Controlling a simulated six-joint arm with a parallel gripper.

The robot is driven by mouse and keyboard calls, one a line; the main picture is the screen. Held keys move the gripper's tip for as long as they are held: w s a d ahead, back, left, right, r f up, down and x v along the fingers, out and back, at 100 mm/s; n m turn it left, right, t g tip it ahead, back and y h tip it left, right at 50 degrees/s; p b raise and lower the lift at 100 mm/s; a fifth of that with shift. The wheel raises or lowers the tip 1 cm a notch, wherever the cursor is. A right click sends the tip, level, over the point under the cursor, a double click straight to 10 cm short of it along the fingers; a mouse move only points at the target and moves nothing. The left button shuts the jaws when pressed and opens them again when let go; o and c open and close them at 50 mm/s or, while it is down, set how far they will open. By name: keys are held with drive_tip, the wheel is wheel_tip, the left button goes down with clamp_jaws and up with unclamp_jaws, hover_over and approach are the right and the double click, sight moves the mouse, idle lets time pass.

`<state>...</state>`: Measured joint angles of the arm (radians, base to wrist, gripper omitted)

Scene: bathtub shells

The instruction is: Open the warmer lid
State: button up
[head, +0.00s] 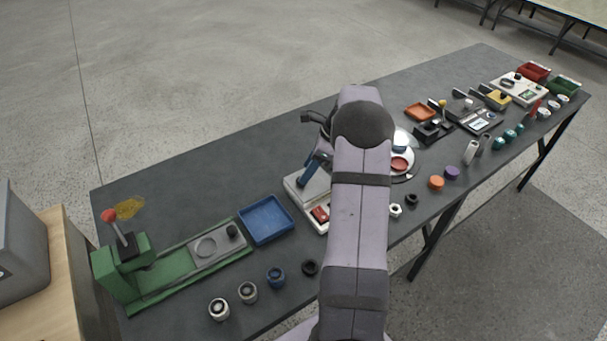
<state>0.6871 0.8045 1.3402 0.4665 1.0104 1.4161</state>
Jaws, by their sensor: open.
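A low white box (288,187) with a grey top plate (311,188) and a red part (320,214) at its front stands mid-table, partly hidden behind my arm. It looks like the warmer, with the plate as its lid; the plate looks flat and closed. My gripper (307,172) is mostly hidden by my arm. A blue and dark finger-like part shows at the arm's left, over the plate. I cannot tell whether it touches the plate. The gripper is open, and nothing is seen held.
A blue tray (265,219) and a green lever fixture (150,270) stand to the left. Several rings lie along the front edge, including a dark blue one (276,277).

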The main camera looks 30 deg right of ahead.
drive_tip(key=shift+p+x, duration=0.5)
drive_tip(key=shift+x, duration=1.55)
